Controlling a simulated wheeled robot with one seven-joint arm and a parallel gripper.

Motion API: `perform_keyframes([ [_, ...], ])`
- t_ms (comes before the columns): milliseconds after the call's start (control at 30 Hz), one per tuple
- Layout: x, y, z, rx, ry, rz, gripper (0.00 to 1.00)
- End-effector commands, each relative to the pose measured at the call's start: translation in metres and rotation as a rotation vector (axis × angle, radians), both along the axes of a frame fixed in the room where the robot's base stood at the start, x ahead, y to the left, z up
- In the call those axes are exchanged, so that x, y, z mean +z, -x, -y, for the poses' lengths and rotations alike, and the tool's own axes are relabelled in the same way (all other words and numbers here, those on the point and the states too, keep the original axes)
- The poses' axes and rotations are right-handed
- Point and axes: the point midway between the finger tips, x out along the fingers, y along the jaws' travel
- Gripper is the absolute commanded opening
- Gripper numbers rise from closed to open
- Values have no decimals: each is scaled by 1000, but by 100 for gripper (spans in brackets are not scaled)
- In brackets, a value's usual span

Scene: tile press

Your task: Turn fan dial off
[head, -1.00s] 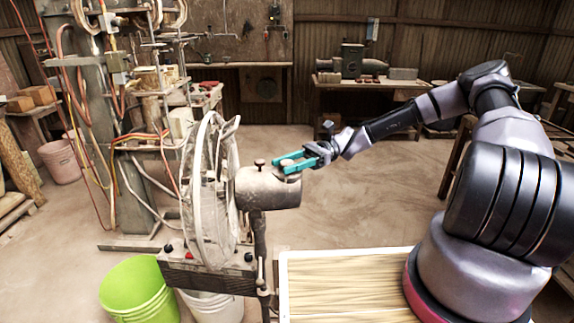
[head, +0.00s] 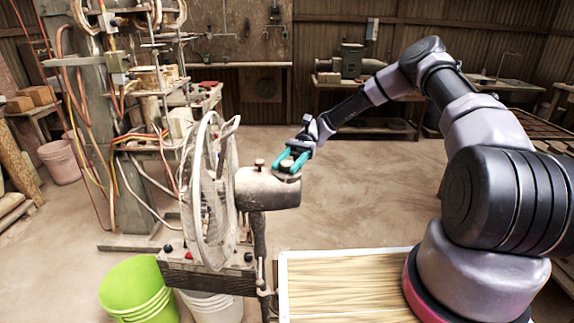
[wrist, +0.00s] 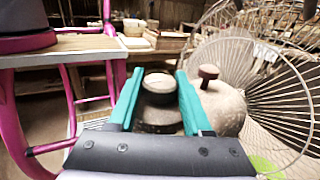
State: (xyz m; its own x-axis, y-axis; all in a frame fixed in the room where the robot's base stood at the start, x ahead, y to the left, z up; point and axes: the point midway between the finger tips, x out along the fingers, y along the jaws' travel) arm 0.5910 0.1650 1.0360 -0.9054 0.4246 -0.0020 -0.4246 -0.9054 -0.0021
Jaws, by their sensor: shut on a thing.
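The fan has a wire cage (head: 212,195) and a worn motor housing (head: 268,192), also at the right of the wrist view (wrist: 222,108). A round fan dial (wrist: 160,84) stands on top of the housing at its rear end. My gripper (head: 288,164) reaches down to it from behind the fan. In the wrist view its teal fingers (wrist: 160,76) lie on either side of the dial, shut on it. In the head view the fingers partly hide the dial.
A smaller knob (head: 259,163) stands upright on the housing close to my fingers. A slatted wooden table (head: 345,290) is in front, and a green bucket (head: 138,290) stands at lower left. The floor behind the fan is clear.

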Motion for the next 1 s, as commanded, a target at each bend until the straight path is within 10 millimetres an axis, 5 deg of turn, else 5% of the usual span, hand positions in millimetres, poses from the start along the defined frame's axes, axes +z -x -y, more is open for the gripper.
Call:
perform_keyframes([
  [367, 0, 1, 0, 6, 0, -1, 0],
  [400, 0, 1, 0, 6, 0, -1, 61],
  [467, 0, 1, 0, 6, 0, -1, 79],
  [800, 0, -2, 0, 4, 0, 0, 79],
  [1000, -1, -25, 11, 2, 2, 1, 79],
])
